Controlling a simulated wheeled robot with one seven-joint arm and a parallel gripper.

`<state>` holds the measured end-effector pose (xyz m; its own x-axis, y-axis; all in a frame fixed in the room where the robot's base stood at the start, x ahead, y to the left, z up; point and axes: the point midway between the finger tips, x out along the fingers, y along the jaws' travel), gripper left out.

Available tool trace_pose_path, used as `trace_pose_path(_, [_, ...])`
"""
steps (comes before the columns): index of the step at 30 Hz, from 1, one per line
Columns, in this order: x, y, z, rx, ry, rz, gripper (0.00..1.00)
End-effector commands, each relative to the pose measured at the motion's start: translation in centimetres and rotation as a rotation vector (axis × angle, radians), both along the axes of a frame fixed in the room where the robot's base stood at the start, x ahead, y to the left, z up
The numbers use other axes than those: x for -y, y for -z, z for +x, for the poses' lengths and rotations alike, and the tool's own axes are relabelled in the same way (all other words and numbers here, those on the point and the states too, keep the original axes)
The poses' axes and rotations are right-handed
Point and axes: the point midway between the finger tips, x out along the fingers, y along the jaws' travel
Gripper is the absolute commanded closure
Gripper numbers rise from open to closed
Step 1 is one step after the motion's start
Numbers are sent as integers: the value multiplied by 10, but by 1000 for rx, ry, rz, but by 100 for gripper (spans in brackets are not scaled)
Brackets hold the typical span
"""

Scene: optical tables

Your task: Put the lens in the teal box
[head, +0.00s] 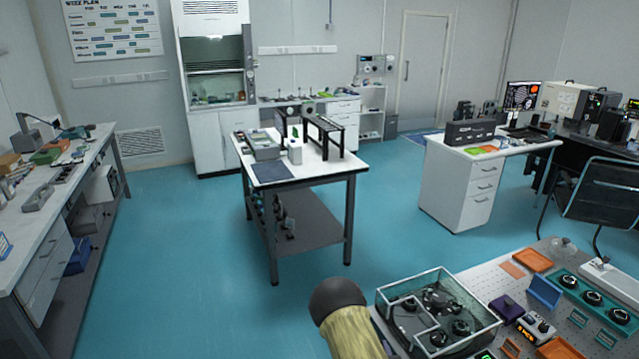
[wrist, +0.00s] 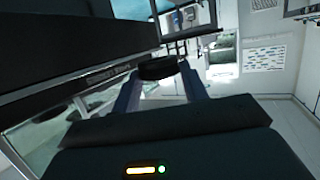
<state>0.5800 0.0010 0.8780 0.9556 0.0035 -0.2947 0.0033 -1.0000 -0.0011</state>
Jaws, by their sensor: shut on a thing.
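My gripper (wrist: 160,84) shows in the wrist view, its two blue-grey fingers shut on a small dark round piece, which appears to be the lens (wrist: 158,68) in a black mount. The glass itself cannot be made out. A large dark body with a lettered edge (wrist: 105,73) is close by on the left; I cannot tell whether it touches the lens. My gripper and the held lens are not visible in the head view.
The perforated optical table (head: 483,284) at lower right also carries a teal tray (head: 621,333) with dark round parts, an orange tray (head: 533,260) and a purple block (head: 506,307). A white-topped table (head: 318,172) stands mid-room. The blue floor (head: 175,240) left of it is clear.

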Motion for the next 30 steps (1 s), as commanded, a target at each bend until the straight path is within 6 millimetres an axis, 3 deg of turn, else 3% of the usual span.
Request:
trace_pose_path(5, [1, 4, -6, -4, 2, -1, 79])
trace_pose_path(12, [1, 29, -64, -10, 6, 0, 79])
trace_pose_path(16, [1, 33, -86, -5, 5, -1, 79])
trace_pose_path(30, [-1, 33, -88, 0, 1, -1, 79])
